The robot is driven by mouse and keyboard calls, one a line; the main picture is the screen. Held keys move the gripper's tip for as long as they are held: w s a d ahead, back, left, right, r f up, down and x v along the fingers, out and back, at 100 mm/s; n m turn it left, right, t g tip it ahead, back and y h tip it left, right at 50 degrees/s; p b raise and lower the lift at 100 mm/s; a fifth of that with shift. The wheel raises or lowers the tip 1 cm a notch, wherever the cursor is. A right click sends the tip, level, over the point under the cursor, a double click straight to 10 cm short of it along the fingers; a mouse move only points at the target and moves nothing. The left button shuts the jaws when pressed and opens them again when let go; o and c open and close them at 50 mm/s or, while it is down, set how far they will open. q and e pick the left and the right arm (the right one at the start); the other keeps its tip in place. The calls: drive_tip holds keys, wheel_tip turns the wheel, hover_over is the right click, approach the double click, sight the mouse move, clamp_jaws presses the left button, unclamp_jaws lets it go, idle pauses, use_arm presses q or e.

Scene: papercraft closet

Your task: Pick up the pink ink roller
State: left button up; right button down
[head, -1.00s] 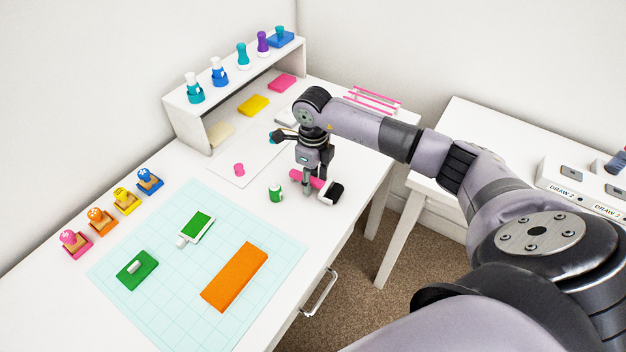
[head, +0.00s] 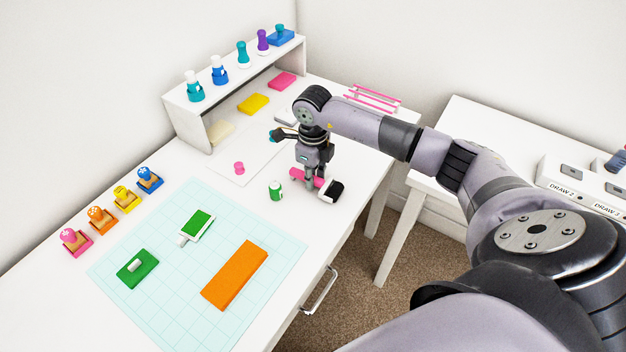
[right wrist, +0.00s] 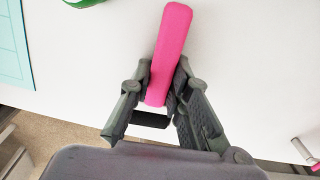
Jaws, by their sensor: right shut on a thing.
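The pink ink roller (head: 325,186) lies on the white desk near its right edge, with a pink handle and a black roller end with white parts. My right gripper (head: 313,186) points down over it and is shut on its handle. In the right wrist view the pink handle (right wrist: 170,50) sticks out between the two fingers of the gripper (right wrist: 160,98). The black roller part shows behind the fingers. The roller looks still at desk height. My left gripper is not in view.
A green can (head: 275,190) stands just left of the gripper. A small pink piece (head: 239,168) lies on white paper. A cutting mat (head: 190,310) holds green and orange blocks. A shelf (head: 190,122) with stampers stands behind. The desk's edge and a drawer handle (head: 320,292) are close by.

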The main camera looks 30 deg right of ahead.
idle(0.4)
wheel_tip(320, 180, up, 20)
drive_tip(key=b, duration=0.1)
idle(0.3)
drive_tip(key=c, duration=2.1)
unclamp_jaws()
clamp_jaws()
